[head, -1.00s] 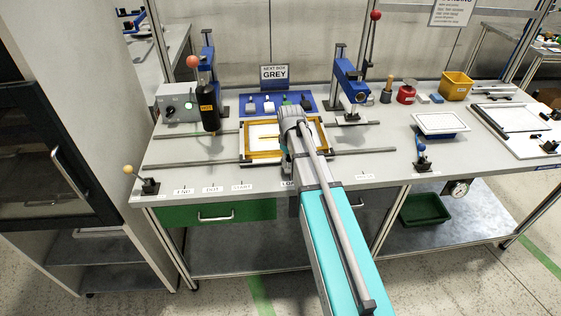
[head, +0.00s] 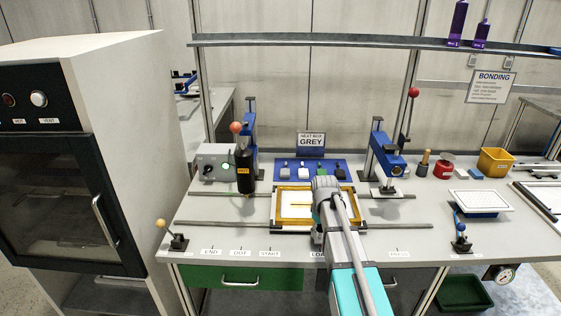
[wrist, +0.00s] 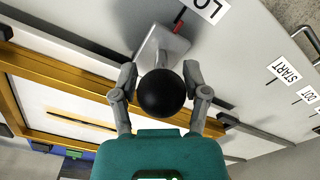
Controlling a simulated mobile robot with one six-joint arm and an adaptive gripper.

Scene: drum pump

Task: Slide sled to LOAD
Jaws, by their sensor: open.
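The sled (head: 288,190) is a yellow-framed carriage with a white panel, sitting across two rails on the bench. The wrist view shows its yellow frame (wrist: 60,68) and a round black knob (wrist: 161,93) on a grey bracket (wrist: 163,45). My gripper (wrist: 161,76) has its fingers apart, one on either side of the knob; I cannot tell whether they touch it. A red pointer (wrist: 179,16) by the bracket lies beside the LOAD label (wrist: 207,8), which is partly cut off. In the head view my arm hides the knob and part of the label (head: 317,253).
A black cylinder (head: 244,172) stands back left and a blue press (head: 386,158) back right. A ball-topped lever (head: 177,240) stands front left.

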